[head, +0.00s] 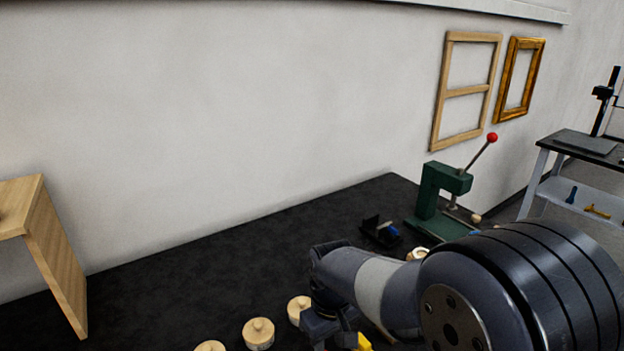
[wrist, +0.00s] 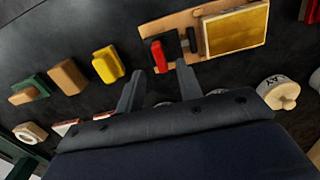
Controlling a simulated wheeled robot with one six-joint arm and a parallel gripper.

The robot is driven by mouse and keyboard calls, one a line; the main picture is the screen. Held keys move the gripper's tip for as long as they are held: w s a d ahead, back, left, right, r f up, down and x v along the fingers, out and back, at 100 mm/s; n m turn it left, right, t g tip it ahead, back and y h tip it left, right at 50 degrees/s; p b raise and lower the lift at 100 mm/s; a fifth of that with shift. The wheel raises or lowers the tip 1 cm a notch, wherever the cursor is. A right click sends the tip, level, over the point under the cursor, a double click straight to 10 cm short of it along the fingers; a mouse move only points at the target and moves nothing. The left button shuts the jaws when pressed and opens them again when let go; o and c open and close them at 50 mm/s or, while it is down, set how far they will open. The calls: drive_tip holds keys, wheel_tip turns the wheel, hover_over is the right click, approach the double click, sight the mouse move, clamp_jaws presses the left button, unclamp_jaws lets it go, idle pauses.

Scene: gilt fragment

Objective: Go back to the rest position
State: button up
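My gripper (wrist: 160,72) shows in the wrist view with its two dark fingers apart and nothing between them. Past the fingertips a small red piece (wrist: 159,56) and a dark piece lie on a wooden board (wrist: 150,28), beside a gold panel (wrist: 236,31). In the head view my arm reaches in from the lower right over the dark table. My gripper (head: 328,328) is low in that view, partly hidden, and its fingers are not clear there.
Round wooden lidded pots (head: 258,334) stand on the black tabletop (head: 230,265). A green press (head: 436,195) with a red-knobbed lever stands at the back right. A yellow block (wrist: 108,64) and a tan block (wrist: 67,77) lie left of the board. The table's middle is clear.

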wheel_tip(320, 180, down, 4)
drive_tip(key=shift+r, duration=0.1)
drive_tip(key=shift+f, duration=0.4)
drive_tip(key=n, duration=0.6)
drive_tip(key=shift+r+n+p, duration=0.1)
drive_tip(key=shift+n+p, duration=0.2)
drive_tip(key=shift+p, duration=0.05)
drive_tip(key=n, duration=0.6)
drive_tip(key=shift+p, duration=0.4)
